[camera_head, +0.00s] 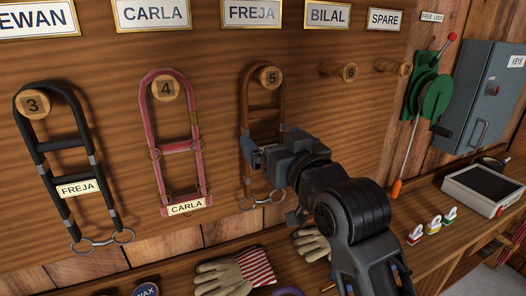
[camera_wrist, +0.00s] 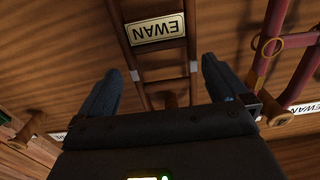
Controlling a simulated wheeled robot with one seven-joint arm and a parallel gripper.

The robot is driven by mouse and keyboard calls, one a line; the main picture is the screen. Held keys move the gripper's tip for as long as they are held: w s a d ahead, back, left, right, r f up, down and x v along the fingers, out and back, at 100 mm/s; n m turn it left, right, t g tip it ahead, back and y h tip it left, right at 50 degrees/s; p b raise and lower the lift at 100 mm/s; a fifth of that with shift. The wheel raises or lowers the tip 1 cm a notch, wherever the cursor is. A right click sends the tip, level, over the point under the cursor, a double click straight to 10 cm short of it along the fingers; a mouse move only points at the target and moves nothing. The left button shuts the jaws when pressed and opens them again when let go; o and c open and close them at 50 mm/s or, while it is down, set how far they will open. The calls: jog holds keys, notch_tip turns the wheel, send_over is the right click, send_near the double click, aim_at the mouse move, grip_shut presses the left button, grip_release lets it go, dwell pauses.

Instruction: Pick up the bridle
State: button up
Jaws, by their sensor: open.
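A brown bridle (camera_head: 246,106) hangs from peg 5 on the wooden board. In the wrist view the brown bridle (camera_wrist: 192,52) carries a name tag (camera_wrist: 157,28) reading EWAN, upside down. My gripper (camera_head: 258,154) is in front of its middle and hides part of it, including the tag, from the head view. In the wrist view my gripper (camera_wrist: 162,72) is open, with one finger on each side of the straps. Contact cannot be told. A black bridle (camera_head: 44,145) tagged FREJA hangs on peg 3. A red bridle (camera_head: 149,125) tagged CARLA hangs on peg 4.
Pegs 6 (camera_head: 341,70) and the one under SPARE (camera_head: 393,67) are empty. A green reel (camera_head: 432,98) and a grey key box (camera_head: 481,96) are on the right wall.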

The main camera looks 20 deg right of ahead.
aim_at(254, 121)
jog(key=w, duration=0.2)
jog(key=w+p, duration=0.1)
jog(key=w, duration=0.3)
jog(key=shift+w+a+r+p, duration=0.1)
jog(key=shift+a+r+p, duration=0.05)
jog(key=shift+r+p, duration=0.15)
jog(key=shift+w+f, duration=0.1)
jog(key=shift+w, duration=0.2)
jog(key=c, duration=1.5)
jog(key=shift+c, duration=0.8)
